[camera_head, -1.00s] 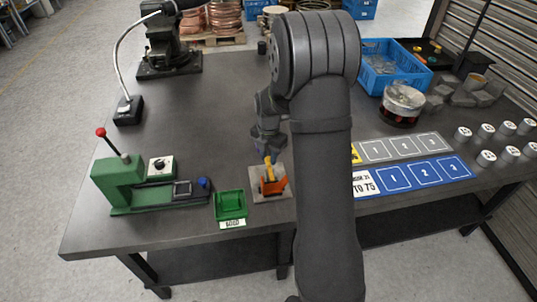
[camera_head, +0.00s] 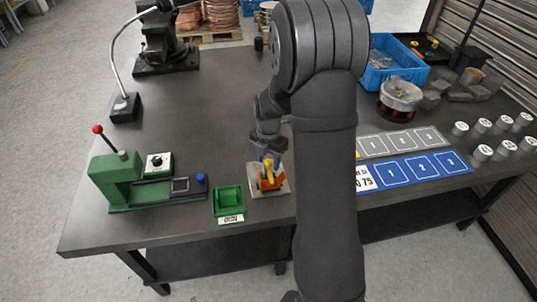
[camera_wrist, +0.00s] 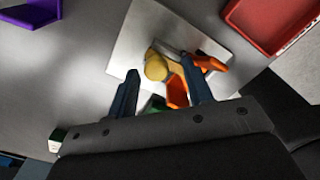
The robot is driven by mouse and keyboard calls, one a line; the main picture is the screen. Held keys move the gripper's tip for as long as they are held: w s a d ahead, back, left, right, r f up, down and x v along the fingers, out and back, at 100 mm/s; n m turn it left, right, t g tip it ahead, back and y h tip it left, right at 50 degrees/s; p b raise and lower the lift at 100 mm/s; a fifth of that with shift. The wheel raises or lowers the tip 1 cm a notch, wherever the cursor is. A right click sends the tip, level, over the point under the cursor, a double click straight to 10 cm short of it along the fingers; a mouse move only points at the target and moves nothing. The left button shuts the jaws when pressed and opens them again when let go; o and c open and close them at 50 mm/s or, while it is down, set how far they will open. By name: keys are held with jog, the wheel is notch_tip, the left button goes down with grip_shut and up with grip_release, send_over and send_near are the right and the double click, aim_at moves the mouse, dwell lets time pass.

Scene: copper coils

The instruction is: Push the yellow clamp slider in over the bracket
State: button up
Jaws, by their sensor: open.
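The yellow clamp slider (camera_wrist: 156,67) has a rounded knob end and lies against the orange bracket (camera_wrist: 178,93) on a pale square plate (camera_wrist: 130,40). In the head view, the slider (camera_head: 268,163), bracket (camera_head: 270,184) and plate (camera_head: 256,187) stand near the table's front edge. My gripper (camera_wrist: 160,66) is open, with one finger on either side of the yellow knob; I cannot tell whether either finger touches it. My gripper (camera_head: 269,155) is right above the clamp in the head view. How far the slider covers the bracket is unclear.
A green tray (camera_head: 229,200) stands left of the plate, with a green press (camera_head: 130,185) farther left. A blue numbered mat (camera_head: 420,170) lies to the right, partly behind my arm. The table's middle left (camera_head: 200,110) is clear.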

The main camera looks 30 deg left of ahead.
aim_at(268, 162)
notch_tip(268, 162, up, 17)
jog(key=shift+r, duration=0.2)
jog(key=shift+f, duration=0.15)
dwell(0.6)
notch_tip(268, 162, down, 17)
jog(key=shift+a+f, duration=0.1)
jog(key=shift+f, duration=0.05)
jog(key=shift+w, duration=0.1)
jog(key=shift+r, duration=0.2)
dwell(0.4)
